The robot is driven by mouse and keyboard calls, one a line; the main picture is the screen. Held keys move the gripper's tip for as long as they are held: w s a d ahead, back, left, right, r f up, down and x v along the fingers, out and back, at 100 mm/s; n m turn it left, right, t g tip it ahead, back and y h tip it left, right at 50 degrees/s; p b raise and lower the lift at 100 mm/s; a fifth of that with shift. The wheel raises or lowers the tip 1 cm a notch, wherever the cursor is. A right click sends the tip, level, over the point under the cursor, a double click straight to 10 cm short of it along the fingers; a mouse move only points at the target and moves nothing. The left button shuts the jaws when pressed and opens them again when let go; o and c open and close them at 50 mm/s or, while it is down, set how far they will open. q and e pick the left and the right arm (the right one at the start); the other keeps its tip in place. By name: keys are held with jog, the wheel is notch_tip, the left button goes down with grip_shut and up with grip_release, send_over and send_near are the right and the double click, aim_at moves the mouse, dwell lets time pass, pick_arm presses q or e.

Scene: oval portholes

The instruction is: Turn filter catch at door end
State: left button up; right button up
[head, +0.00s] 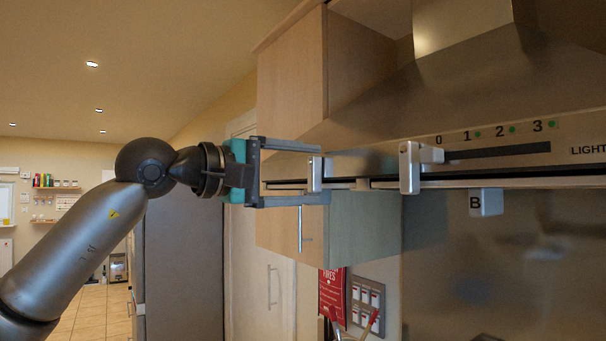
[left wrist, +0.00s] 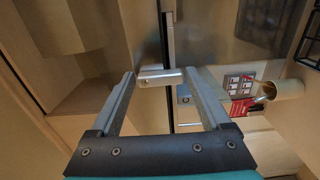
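The range hood (head: 375,160) has a metal catch (head: 315,175) at the left end of its lower edge. In the left wrist view this catch is a short, pale bar (left wrist: 160,77) lying crosswise by a long dark edge. My left gripper (head: 321,173) is open, one finger above and one below the catch in the head view. In the left wrist view the catch sits between the fingertips with narrow gaps; I cannot tell whether either finger touches it. My right gripper is not in view.
A silver slider knob (head: 409,167) sits on the hood front below a 0–3 scale. A wooden cabinet (head: 292,90) is above my gripper. A red sign (head: 333,293) and wall switches (head: 367,303) are below.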

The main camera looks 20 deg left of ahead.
pick_arm(q)
jog(key=shift+o, duration=1.3)
jog(key=b+v, duration=0.4)
jog(key=v, duration=1.1)
